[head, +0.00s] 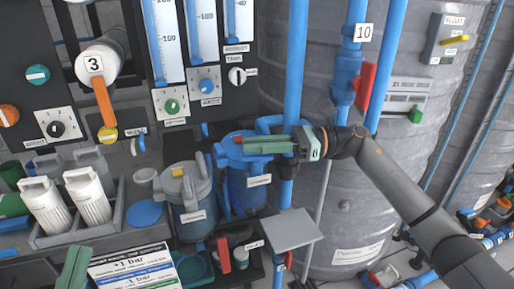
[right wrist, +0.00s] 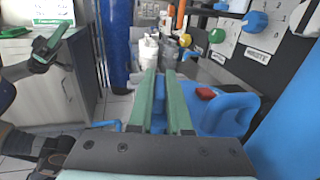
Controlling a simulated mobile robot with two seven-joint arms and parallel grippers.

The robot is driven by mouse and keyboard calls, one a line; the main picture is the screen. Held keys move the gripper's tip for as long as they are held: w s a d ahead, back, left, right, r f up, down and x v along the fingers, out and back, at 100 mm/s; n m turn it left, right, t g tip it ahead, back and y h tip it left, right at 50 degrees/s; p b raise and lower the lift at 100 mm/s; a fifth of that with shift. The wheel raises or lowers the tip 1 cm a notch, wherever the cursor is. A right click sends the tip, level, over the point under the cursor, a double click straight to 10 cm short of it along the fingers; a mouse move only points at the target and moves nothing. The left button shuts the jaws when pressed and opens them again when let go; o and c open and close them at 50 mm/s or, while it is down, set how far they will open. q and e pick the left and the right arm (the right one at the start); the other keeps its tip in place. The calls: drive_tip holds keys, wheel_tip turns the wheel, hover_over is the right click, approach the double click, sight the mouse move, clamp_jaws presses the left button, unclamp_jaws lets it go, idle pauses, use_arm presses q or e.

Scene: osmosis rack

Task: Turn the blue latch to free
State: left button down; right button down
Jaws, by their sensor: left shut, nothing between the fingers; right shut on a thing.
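A blue filter housing (head: 236,185) with a blue lid stands at the middle of the head view, beside the blue pipe. My right gripper (head: 262,144) reaches in from the right over the lid, green fingers pointing left. It is shut on a blue part, which I take to be the latch; it shows between the fingers (right wrist: 161,100) in the right wrist view and is mostly hidden in the head view. Its turn angle cannot be told. My left gripper (head: 74,268) is shut and empty at the bottom left; it also shows in the right wrist view (right wrist: 50,45).
A grey-lidded housing (head: 185,185) stands left of the blue one. White bottles (head: 88,195) stand in a grey tray further left. A large grey tank (head: 340,190), blue pipes (head: 294,60) and a red valve handle (head: 366,86) are close to my right arm.

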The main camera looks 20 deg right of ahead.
idle(0.3)
drive_tip(key=c, duration=0.9)
unclamp_jaws()
drive_tip(key=shift+o, duration=0.2)
